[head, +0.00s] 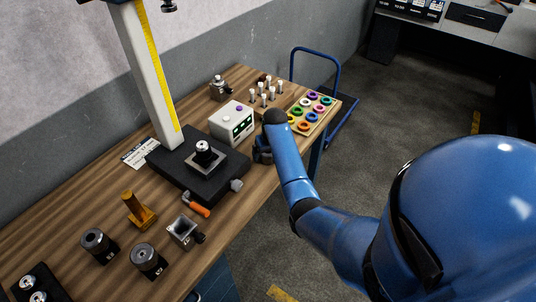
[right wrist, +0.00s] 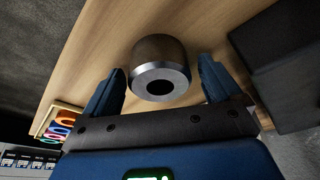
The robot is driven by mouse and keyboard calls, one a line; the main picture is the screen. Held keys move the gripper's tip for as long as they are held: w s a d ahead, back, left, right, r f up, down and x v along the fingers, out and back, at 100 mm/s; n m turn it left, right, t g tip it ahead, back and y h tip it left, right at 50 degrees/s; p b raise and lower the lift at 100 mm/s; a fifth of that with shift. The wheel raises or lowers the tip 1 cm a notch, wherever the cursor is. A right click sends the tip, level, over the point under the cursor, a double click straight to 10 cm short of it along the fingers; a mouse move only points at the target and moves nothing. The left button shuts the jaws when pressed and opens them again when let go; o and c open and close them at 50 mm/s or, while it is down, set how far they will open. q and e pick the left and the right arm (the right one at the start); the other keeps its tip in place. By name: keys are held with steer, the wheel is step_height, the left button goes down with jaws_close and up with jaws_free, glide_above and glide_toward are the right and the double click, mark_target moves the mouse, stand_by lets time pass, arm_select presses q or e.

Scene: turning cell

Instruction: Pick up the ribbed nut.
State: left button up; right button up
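A round, dark brownish nut (right wrist: 158,62) with a bright bevelled steel face and a dark hole stands on the wooden bench in the right wrist view. Ribs on its side are too faint to make out. My right gripper (right wrist: 162,70) is open, with one blue finger to each side of the nut and a visible gap at both. In the head view my right gripper (head: 262,153) is low at the bench's right edge, and the arm and gripper hide the nut there. My left gripper is in neither view.
A gauge stand with a black base (head: 180,178) is left of the right gripper. A white box with displays (head: 233,123) and a tray of coloured rings (head: 325,119) are close behind. An orange-handled tool (head: 196,208) and several metal parts lie nearer.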

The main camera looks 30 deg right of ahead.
steer(key=c, duration=1)
